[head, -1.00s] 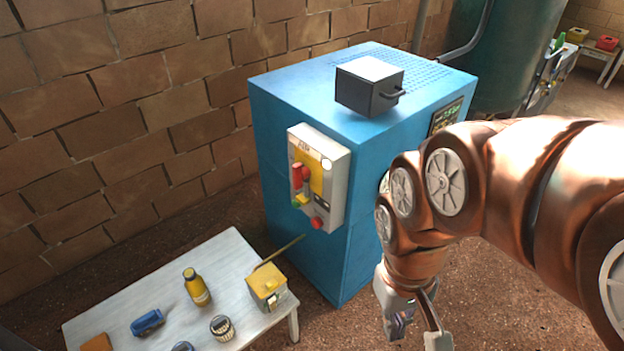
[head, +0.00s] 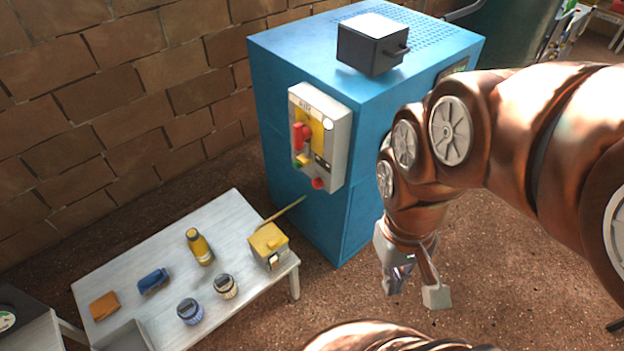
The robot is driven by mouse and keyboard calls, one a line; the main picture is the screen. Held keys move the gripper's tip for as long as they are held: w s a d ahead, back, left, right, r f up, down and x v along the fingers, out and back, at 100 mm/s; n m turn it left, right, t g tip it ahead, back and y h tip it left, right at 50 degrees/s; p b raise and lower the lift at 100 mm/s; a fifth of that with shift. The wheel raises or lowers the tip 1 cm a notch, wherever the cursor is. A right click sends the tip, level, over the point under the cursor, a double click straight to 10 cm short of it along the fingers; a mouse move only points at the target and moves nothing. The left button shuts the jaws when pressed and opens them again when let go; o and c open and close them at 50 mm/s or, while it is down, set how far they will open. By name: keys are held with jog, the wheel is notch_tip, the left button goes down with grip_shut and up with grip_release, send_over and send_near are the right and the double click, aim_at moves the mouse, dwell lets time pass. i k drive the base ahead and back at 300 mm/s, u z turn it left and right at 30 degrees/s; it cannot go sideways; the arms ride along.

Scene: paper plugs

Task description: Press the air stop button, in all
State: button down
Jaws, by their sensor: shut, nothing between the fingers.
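A grey control box marked AIR (head: 334,122) is fixed to the left face of a blue cabinet (head: 351,205). A round red button (head: 318,184) sits low on its front. No label beside the red button is readable. My gripper (head: 414,292) hangs shut and empty, pointing down, to the right of and lower in the picture than the box. It is apart from the button. My copper arm comes in from the right and hides part of the cabinet.
A black box with a handle (head: 371,47) stands on the cabinet. A white table (head: 225,212) at the lower left holds a yellow bottle (head: 199,246), a yellow box (head: 269,244), two cups, a blue item and an orange item. Bare floor lies right of the cabinet.

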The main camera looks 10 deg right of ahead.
aim_at(317, 183)
jog(key=u, duration=0.95)
jog(key=k, duration=0.35)
jog(key=u, duration=1.1)
